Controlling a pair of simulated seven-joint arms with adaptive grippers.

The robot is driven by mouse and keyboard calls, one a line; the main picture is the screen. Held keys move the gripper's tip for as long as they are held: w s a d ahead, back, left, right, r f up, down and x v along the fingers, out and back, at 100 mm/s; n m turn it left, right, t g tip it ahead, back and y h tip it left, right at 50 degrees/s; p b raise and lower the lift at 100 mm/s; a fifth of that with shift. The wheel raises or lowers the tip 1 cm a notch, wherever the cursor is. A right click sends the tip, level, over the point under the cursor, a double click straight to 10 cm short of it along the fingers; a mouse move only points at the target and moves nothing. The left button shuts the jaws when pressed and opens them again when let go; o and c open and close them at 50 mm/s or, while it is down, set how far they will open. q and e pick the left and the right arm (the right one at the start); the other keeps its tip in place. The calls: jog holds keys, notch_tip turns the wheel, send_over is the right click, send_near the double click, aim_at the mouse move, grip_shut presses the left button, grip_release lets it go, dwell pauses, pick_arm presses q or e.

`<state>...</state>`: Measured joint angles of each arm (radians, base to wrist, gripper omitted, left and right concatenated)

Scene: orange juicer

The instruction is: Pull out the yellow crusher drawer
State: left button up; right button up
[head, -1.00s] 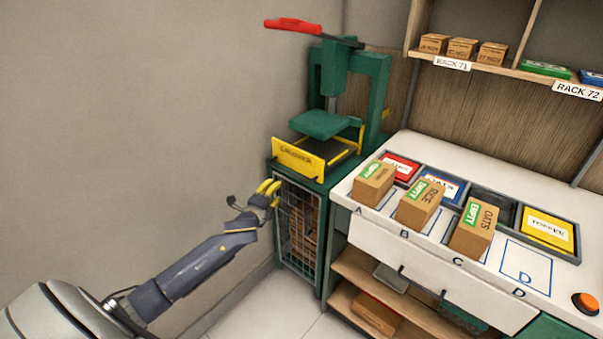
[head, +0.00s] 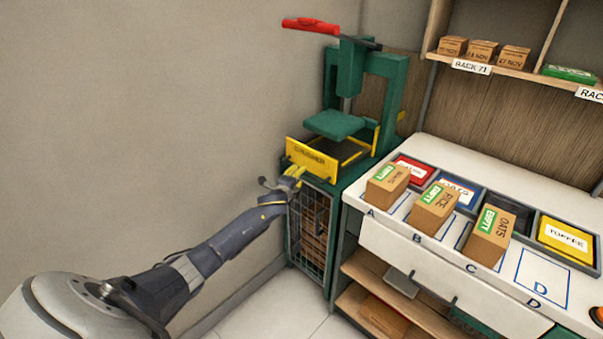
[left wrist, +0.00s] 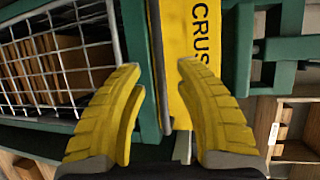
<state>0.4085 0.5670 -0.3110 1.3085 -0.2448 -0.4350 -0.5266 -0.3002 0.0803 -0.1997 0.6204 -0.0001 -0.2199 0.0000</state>
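The yellow crusher drawer (head: 312,162) has a lettered front panel and sits low in the green crusher press (head: 340,95). A dark tray area shows behind the panel, under the press plate. My left gripper (head: 296,173) is just below the panel's left part in the head view. In the left wrist view, my left gripper (left wrist: 162,68) is open with its yellow fingers apart and nothing held between them. The drawer panel (left wrist: 195,35) lies beyond the fingertips, partly covered by the right finger. I cannot tell whether a finger touches it. My right gripper is not in view.
A wire-mesh cage (head: 309,222) holding brown boxes is below the press, close to my left gripper. A red lever handle (head: 310,25) is on top. A white counter (head: 400,222) with cartons and bins stands to the right. The wall is at the left.

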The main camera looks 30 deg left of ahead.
pick_arm(q)
jog(key=shift+x, duration=2.1)
jog(key=shift+c, duration=0.3)
grip_shut()
